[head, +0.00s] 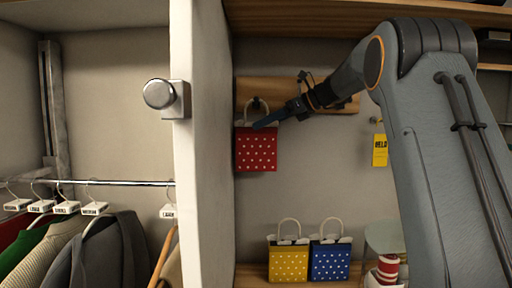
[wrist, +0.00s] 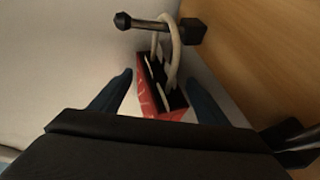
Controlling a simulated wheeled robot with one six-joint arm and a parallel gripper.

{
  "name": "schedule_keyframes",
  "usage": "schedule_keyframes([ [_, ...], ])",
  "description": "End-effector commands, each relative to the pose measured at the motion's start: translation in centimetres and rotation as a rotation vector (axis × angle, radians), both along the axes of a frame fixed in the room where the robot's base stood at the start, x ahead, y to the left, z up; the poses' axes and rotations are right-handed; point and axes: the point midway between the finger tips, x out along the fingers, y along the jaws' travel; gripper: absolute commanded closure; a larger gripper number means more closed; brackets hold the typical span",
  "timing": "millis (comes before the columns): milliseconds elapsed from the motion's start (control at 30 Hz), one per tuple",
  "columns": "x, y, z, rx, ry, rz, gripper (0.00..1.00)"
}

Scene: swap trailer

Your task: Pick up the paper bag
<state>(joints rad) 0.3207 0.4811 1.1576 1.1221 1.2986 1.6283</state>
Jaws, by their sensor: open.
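A red paper bag (head: 256,149) with white dots hangs by its pale handle from a dark hook on a wooden board at the back wall. In the wrist view the red bag (wrist: 158,100) shows from above, its dark opening and white handle below the black hook (wrist: 160,27). My gripper (head: 262,123) is at the bag's top edge in the head view. In the wrist view its two blue fingers (wrist: 160,92) are apart, one on each side of the bag, and not closed on it. The lower part of the bag is hidden there by my gripper body.
A yellow dotted bag (head: 288,264) and a blue dotted bag (head: 330,261) stand on the shelf below. A red-and-white striped item (head: 388,269) stands right of them. A yellow tag (head: 380,150) hangs on the wall. A white partition (head: 205,150) and hanging clothes (head: 85,250) are at left.

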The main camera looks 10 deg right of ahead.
Motion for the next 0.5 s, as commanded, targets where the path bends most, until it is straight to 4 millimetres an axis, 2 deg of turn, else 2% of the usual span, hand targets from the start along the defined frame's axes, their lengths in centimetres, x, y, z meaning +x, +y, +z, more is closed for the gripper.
schedule_keyframes([
  [100, 0.62, 1.12, -0.44, 0.000, 0.000, 0.001, 0.31],
  [333, 0.75, 1.36, -0.64, -0.001, -0.001, 0.002, 0.31],
  [500, 0.75, 1.34, -0.63, -0.001, -0.001, 0.002, 0.60],
])
